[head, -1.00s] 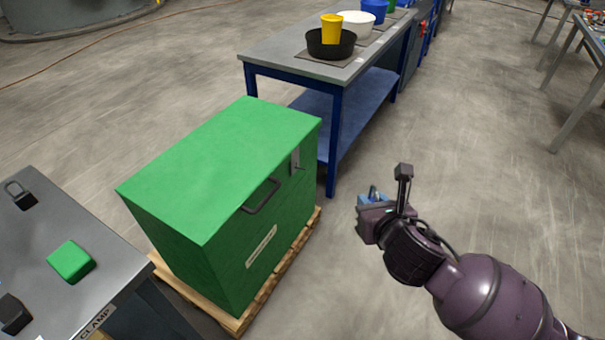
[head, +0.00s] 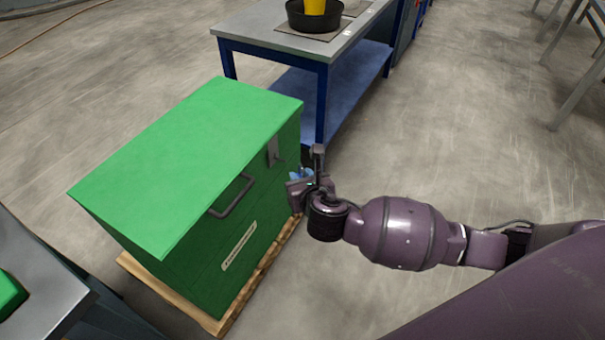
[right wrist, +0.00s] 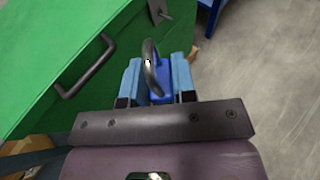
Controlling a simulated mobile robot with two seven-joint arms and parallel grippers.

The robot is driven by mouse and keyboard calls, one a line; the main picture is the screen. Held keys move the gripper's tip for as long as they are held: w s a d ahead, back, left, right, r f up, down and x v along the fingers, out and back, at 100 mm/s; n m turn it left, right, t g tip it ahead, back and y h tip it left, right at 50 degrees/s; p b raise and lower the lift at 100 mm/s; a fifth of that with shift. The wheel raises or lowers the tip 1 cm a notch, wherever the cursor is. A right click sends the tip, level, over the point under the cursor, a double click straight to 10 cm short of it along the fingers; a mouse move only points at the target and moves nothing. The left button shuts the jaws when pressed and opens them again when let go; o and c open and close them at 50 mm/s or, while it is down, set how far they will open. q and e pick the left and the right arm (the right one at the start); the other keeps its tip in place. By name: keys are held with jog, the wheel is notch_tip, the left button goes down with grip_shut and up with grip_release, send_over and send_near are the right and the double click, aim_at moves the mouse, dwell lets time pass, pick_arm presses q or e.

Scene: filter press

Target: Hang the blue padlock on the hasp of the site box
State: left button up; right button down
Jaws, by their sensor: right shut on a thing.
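The green site box (head: 190,160) stands on a wooden pallet, and its front also shows in the right wrist view (right wrist: 60,60). Its grey hasp (head: 273,151) is on the front near the right end, just under the lid edge; part of it shows at the top of the right wrist view (right wrist: 158,10). My right gripper (head: 297,180) is close to the front of the box, below and right of the hasp. It is shut on the blue padlock (right wrist: 158,84), whose dark shackle stands up between the fingers. The padlock is apart from the hasp. My left gripper is out of view.
A dark handle (head: 232,197) sticks out from the box front, left of the hasp. The pallet (head: 240,285) juts out below. A blue-legged table (head: 300,40) stands close behind the box. A grey bench (head: 35,265) is at the lower left.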

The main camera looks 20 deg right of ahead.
pick_arm(q)
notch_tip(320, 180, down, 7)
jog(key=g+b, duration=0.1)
jog(key=b, duration=0.6)
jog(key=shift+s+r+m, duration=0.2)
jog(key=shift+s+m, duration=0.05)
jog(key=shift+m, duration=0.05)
pick_arm(e)
jog(key=w+d+f+m+h, duration=0.1)
jog(key=w+d+f, duration=0.3)
jog(key=w+f, duration=0.4)
jog(key=w+d+f+m+h, duration=0.2)
jog(key=w+d+f, duration=0.2)
jog(key=w+f, duration=0.4)
notch_tip(320, 180, down, 4)
jog(key=shift+w+d+r+g+h, duration=0.2)
jog(key=shift+w+g+h, duration=0.1)
jog(key=shift+g+h, duration=0.1)
pick_arm(q)
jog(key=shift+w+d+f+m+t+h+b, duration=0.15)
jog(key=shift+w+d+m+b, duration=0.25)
jog(key=shift+b, duration=0.75)
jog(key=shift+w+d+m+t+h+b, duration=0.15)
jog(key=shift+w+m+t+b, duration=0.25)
jog(key=shift+b, duration=0.7)
pick_arm(e)
jog(key=w+a+f, duration=0.1)
jog(key=w+a, duration=0.4)
jog(key=w, duration=0.2)
jog(key=shift+a, duration=0.4)
